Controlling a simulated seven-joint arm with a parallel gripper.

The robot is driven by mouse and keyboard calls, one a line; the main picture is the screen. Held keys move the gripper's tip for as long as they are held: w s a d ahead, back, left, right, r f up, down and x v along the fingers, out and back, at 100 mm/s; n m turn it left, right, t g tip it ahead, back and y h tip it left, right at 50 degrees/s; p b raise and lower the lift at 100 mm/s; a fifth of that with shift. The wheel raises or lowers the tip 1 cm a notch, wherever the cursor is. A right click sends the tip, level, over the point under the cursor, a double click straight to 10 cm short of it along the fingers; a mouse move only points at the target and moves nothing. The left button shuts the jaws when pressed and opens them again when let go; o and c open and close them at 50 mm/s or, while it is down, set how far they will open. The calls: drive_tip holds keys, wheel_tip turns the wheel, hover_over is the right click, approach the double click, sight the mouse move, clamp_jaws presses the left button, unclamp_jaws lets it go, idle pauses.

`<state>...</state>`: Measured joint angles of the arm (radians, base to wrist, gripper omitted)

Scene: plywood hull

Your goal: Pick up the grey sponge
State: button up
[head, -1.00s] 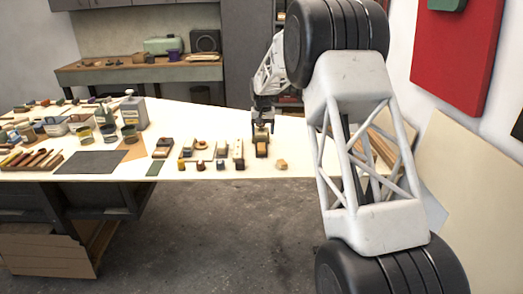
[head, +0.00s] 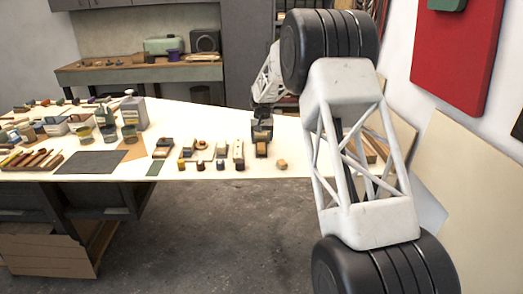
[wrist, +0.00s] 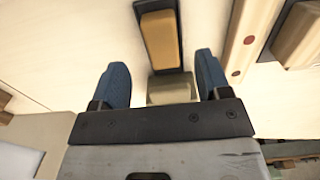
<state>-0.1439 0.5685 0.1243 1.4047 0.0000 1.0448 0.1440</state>
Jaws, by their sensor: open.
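A dull grey-beige block (wrist: 172,88) lies between the two fingers of my gripper (wrist: 162,80) in the wrist view. It looks like the grey sponge, but I cannot be certain. The gripper's dark palm bar hides its near part. My gripper is open, with a blue finger on either side of the block and a visible gap to each. Just beyond the block is a tan pad in a dark frame (wrist: 160,38). In the head view my gripper (head: 262,136) is low over the table's front part, at a tan block (head: 262,150).
A pale bar with reddish dots (wrist: 245,40) and a beige block (wrist: 302,36) lie right of the fingers. A small tan block (head: 281,164) sits near the front edge of the white table (head: 200,172). Several small items stand in rows to the left.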

sight(261, 147)
drive_tip(key=shift+f, duration=0.15)
drive_tip(key=shift+w+a+f, duration=0.1)
drive_tip(key=shift+f, duration=2.35)
drive_tip(key=c, duration=1)
drive_tip(key=shift+r, duration=0.15)
drive_tip(key=shift+r, duration=1.7)
drive_tip(key=s, duration=0.5)
drive_tip(key=s+d+r, duration=0.1)
drive_tip(key=s, duration=0.4)
drive_tip(key=s+d, duration=0.1)
drive_tip(key=s, duration=0.5)
drive_tip(key=shift+d+r, duration=0.15)
drive_tip(key=shift+r, duration=0.05)
